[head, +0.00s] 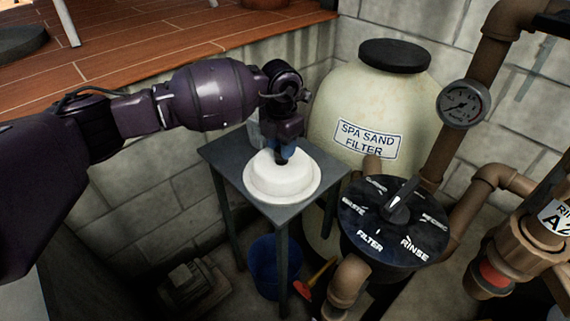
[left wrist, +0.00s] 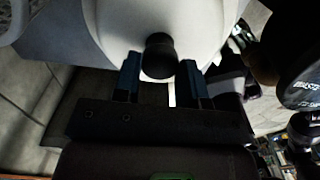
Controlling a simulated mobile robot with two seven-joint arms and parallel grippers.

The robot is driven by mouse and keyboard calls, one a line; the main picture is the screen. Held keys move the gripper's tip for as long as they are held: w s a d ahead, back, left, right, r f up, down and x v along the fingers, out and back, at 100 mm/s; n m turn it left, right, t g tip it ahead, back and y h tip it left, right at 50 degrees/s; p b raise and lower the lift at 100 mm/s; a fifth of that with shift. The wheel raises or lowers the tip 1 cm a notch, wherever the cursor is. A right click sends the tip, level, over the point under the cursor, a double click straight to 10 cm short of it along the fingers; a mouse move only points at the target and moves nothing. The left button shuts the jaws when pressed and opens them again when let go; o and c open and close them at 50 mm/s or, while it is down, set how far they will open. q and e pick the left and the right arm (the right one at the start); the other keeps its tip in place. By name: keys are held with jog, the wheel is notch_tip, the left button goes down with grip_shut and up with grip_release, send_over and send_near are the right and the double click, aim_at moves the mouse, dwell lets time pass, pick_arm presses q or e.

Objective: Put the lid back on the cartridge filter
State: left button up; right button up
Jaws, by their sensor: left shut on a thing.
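A round white lid (head: 282,178) with a wide rim and raised middle is at the top of a small dark grey table. It looks flat, either resting on the tabletop or just above it; I cannot tell which. My left gripper (head: 281,158) points down over its centre and is shut on its black knob. In the left wrist view the knob (left wrist: 160,54) shows between the two blue fingers (left wrist: 161,80), with the white lid (left wrist: 115,22) beyond. I cannot make out an open cartridge filter body in these views. My right gripper is not in view.
The table (head: 235,163) also holds a pale container (head: 254,135) behind my gripper. A cream spa sand filter (head: 345,105), a black valve (head: 395,235) and brown pipes (head: 512,180) crowd the right. A blue bucket (head: 262,268) stands below the table. Block walls enclose the pit.

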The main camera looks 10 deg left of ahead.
pick_arm(q)
jog(key=shift+r+p, duration=0.35)
jog(key=shift+r, duration=0.55)
jog(key=shift+r+p, duration=0.7)
jog(key=shift+r, duration=1)
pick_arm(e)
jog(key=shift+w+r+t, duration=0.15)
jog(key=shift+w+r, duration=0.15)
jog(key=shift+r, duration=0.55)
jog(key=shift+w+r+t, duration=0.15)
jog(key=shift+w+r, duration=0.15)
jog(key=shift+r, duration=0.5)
pick_arm(q)
jog(key=shift+f, duration=0.1)
